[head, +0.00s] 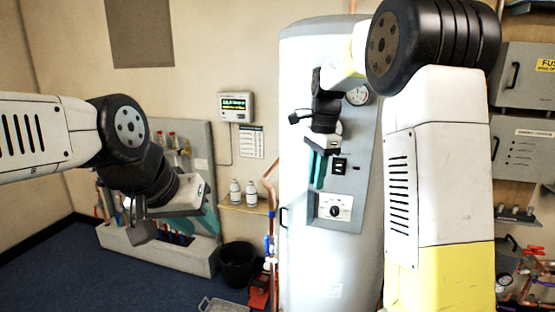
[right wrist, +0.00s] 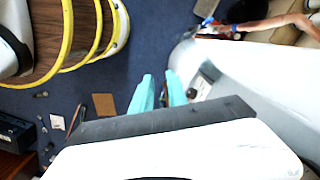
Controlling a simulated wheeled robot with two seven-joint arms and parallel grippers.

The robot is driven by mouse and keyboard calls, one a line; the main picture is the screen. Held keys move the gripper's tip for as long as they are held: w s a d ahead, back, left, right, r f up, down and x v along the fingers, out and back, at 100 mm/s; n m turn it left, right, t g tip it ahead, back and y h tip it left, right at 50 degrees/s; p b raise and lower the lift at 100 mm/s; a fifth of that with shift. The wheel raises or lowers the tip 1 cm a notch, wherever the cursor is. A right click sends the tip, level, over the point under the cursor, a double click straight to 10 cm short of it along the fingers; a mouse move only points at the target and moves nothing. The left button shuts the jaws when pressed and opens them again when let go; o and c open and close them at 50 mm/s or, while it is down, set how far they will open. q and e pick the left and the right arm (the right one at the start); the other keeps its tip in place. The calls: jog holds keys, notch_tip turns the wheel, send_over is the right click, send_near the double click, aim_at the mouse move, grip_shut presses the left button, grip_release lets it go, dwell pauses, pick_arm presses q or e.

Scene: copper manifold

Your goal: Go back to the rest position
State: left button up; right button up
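My right gripper (head: 318,172) hangs fingers down in front of the grey cylinder's control panel in the head view. Its two teal fingers also show in the right wrist view (right wrist: 163,92), with a narrow gap between them and nothing clearly held. My left gripper (head: 143,225) is at the left of the head view, low in front of the tool board. Its fingers are partly hidden by its own body, and their opening is unclear.
The tall grey cylinder (head: 305,250) stands close behind my right gripper. A tool board (head: 205,140) stands behind my left gripper. A black bin (head: 237,265) and a shelf with white bottles (head: 245,208) lie between. Grey boxes and copper pipes (head: 525,290) are at the right.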

jog(key=s+d+r+n+t, duration=0.1)
jog(key=s+d+n+t, duration=0.1)
jog(key=s+n, duration=0.5)
jog(key=s+d+n+t+y, duration=0.1)
jog(key=s+n+t, duration=0.3)
jog(key=s, duration=1.3)
jog(key=d+n, duration=0.1)
jog(key=n, duration=0.2)
jog(key=shift+s+r+n, duration=0.3)
jog(key=shift+s+r, duration=0.1)
